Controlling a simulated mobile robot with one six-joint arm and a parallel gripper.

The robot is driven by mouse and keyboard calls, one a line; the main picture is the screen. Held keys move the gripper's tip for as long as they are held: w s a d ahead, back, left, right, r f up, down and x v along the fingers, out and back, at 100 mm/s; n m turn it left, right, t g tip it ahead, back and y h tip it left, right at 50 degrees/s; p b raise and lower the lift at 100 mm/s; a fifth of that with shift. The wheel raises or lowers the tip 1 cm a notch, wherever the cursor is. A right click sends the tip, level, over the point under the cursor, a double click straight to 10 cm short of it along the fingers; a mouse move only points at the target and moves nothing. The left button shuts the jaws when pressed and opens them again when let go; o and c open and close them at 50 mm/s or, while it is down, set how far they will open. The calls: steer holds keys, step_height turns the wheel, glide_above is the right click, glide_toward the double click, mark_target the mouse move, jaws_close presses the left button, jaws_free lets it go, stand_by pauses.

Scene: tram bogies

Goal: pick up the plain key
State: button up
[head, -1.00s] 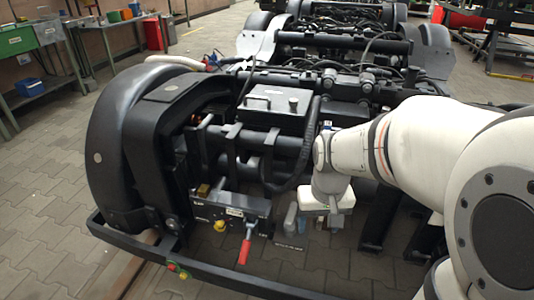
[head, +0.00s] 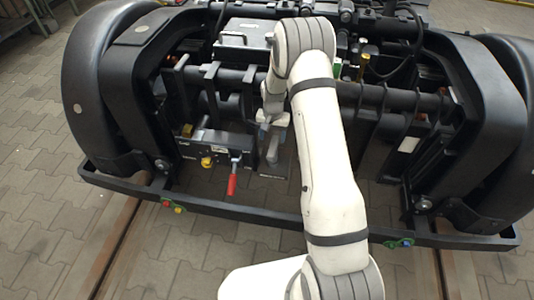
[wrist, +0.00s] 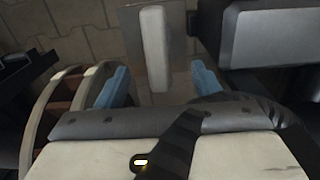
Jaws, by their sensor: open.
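A pale grey upright block (wrist: 154,45), which may be the plain key, shows in the wrist view in front of a grey plate. I cannot read any marking on it. My gripper (wrist: 161,76) is open, with one blue fingertip on each side of the block's lower end; I cannot tell whether either touches it. The key cannot be made out clearly there.
A control panel (head: 213,146) with a yellow knob (head: 207,162) and a red-handled lever (head: 232,181) sits left of my gripper. A black front bar (head: 270,213) runs below. A dark grey box (wrist: 275,38) stands close on the right in the wrist view.

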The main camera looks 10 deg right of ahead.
mark_target(273, 145)
step_height(273, 145, down, 8)
steer(key=b, duration=0.3)
steer(key=shift+d+f+b, duration=0.1)
steer(key=shift+b, duration=0.3)
jaws_close()
stand_by(0.4)
